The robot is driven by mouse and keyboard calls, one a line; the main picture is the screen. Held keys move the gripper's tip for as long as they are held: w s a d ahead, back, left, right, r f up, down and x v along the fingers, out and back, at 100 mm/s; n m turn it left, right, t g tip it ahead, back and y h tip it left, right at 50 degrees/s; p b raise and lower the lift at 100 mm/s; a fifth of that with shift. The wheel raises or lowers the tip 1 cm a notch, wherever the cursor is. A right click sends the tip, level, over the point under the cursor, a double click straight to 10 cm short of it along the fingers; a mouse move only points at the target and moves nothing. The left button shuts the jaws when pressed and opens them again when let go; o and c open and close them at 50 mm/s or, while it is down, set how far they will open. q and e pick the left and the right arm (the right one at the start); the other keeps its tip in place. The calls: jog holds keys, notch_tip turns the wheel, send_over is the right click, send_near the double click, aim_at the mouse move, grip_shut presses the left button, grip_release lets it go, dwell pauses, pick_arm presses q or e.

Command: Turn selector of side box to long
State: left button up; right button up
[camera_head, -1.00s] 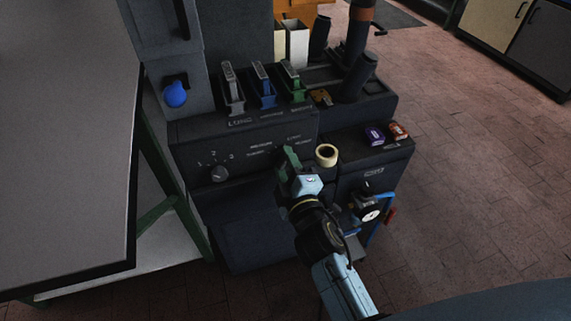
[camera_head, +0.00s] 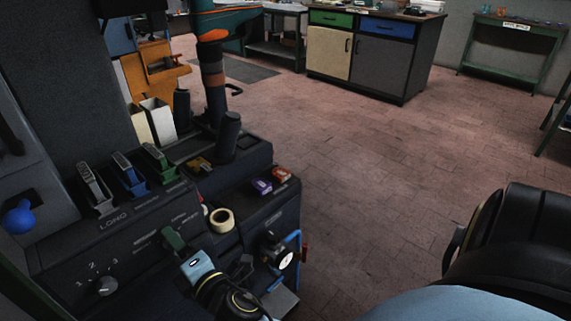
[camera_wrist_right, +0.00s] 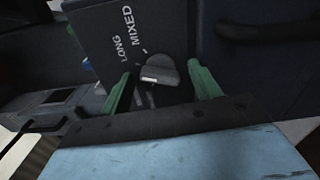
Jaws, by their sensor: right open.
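In the right wrist view, a dark face bears the words LONG and MIXED beside a grey selector knob (camera_wrist_right: 160,69) with a short white mark. My right gripper (camera_wrist_right: 160,87) has its green fingers apart, one on each side of the knob. I cannot tell whether either finger touches it. In the head view, my right gripper (camera_head: 174,240) is at the front of the dark console (camera_head: 140,238), and it hides the selector there. Which label the white mark points to is not clear. My left gripper is not in view.
A dial (camera_head: 104,286) marked 1, 2, 3 sits left of my gripper. Green (camera_head: 160,162) and blue (camera_head: 130,175) levers stand above. Open floor (camera_head: 370,180) lies to the right.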

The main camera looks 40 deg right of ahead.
jog(key=s+n, duration=1.1)
jog(key=s, duration=0.2)
jog(key=s+d+f+m+g+p, duration=0.2)
jog(key=s+f+m+g+p, duration=0.1)
jog(key=f, duration=0.4)
jog(key=s+d+f+m+g+p, duration=0.2)
jog(key=s+f+m+g+p, duration=0.2)
jog(key=f+m+p, duration=0.2)
jog(key=s+d+f+m+g+p, duration=0.3)
jog(key=s+f+m+g+p, duration=0.1)
jog(key=f, duration=0.5)
jog(key=shift+s+f+m+h+p, duration=0.2)
jog(key=shift+s+m+h+p, duration=0.1)
jog(key=shift+m+p, duration=0.5)
